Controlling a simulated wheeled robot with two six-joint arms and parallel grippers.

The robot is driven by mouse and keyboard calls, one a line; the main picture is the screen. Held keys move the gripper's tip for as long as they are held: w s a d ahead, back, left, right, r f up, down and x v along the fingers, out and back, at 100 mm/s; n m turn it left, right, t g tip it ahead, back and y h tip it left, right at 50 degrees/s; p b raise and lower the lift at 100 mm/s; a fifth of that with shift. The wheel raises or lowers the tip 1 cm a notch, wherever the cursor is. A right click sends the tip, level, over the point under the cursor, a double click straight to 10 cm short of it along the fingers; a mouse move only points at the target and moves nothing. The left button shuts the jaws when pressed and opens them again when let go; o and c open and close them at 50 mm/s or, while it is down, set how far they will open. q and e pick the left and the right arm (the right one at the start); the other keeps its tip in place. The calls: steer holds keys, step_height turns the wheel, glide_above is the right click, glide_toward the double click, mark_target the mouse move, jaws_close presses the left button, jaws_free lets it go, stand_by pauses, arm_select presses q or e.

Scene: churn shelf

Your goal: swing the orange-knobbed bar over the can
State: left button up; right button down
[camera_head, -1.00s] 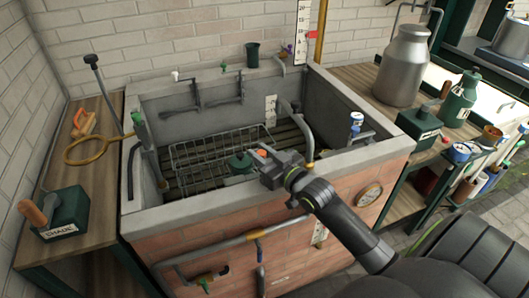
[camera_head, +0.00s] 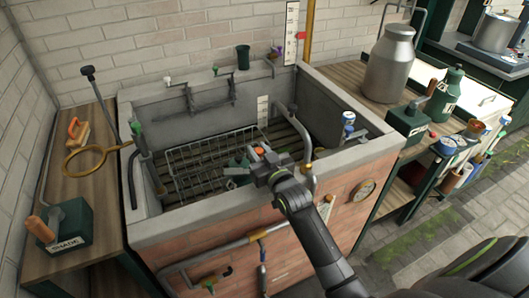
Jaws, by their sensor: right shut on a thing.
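My right gripper (camera_head: 258,165) reaches over the front rim of the stone trough (camera_head: 200,225). It is shut on the orange knob (camera_head: 259,150) of the bar. The bar itself is mostly hidden by the gripper, so I cannot tell how it lies. A dark green can (camera_head: 236,162) shows in the trough, just left of and behind the gripper and partly hidden by it. I cannot tell whether the bar is over it. My left gripper is not in view.
A wire rack (camera_head: 195,160) lies in the trough. A curved pipe (camera_head: 307,150) rises at the trough's right front, close to my gripper. A large metal churn (camera_head: 391,62) stands on the right counter. A brass ring (camera_head: 86,161) sticks out over the left bench.

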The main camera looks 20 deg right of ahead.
steer(key=c, duration=1.2)
jaws_free()
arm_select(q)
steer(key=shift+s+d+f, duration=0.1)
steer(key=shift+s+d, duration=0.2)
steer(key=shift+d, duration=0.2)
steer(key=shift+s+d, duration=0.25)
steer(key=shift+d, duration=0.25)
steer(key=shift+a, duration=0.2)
arm_select(e)
steer(key=shift+s+f, duration=0.1)
steer(key=shift+s, duration=0.2)
arm_select(q)
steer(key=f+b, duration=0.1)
steer(key=b, duration=0.1)
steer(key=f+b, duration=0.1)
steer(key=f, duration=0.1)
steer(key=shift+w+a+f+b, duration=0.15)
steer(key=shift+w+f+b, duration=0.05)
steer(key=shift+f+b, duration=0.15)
arm_select(e)
steer(key=s, duration=1.6)
steer(key=shift+s+d, duration=0.35)
steer(key=shift+s, duration=0.05)
